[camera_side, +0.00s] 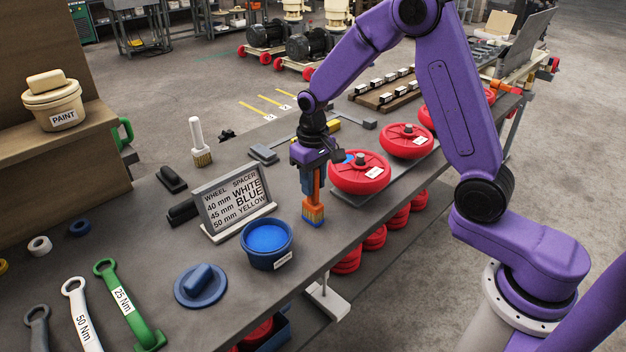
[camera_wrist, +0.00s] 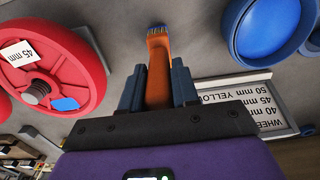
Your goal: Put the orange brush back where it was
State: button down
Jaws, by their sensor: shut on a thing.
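The orange brush (camera_side: 313,207) is held upright, bristles down, in my gripper (camera_side: 308,178). It is over the bench's front part, between the blue paint pot (camera_side: 267,247) and the nearest red wheel (camera_side: 359,177). I cannot tell whether its bristles touch the bench. In the wrist view the brush (camera_wrist: 158,60) sits between the two fingers of my gripper (camera_wrist: 158,88), with blue on its bristle tips. The pot is open, full of blue paint, and also shows in the wrist view (camera_wrist: 238,45). The red wheel (camera_wrist: 70,45) has a blue patch near its hub.
A white-handled brush (camera_side: 197,135) stands behind the spacer sign (camera_side: 235,200). A blue lid (camera_side: 201,285) lies left of the pot. Wrenches (camera_side: 123,300) lie front left. More red wheels (camera_side: 406,140) line the right side. Bare bench lies around the brush.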

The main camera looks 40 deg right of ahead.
jog(key=shift+f, duration=0.1)
grip_release()
dwell(0.5)
dwell(0.3)
jog(key=shift+r, duration=4.5)
jog(key=shift+s, duration=0.1)
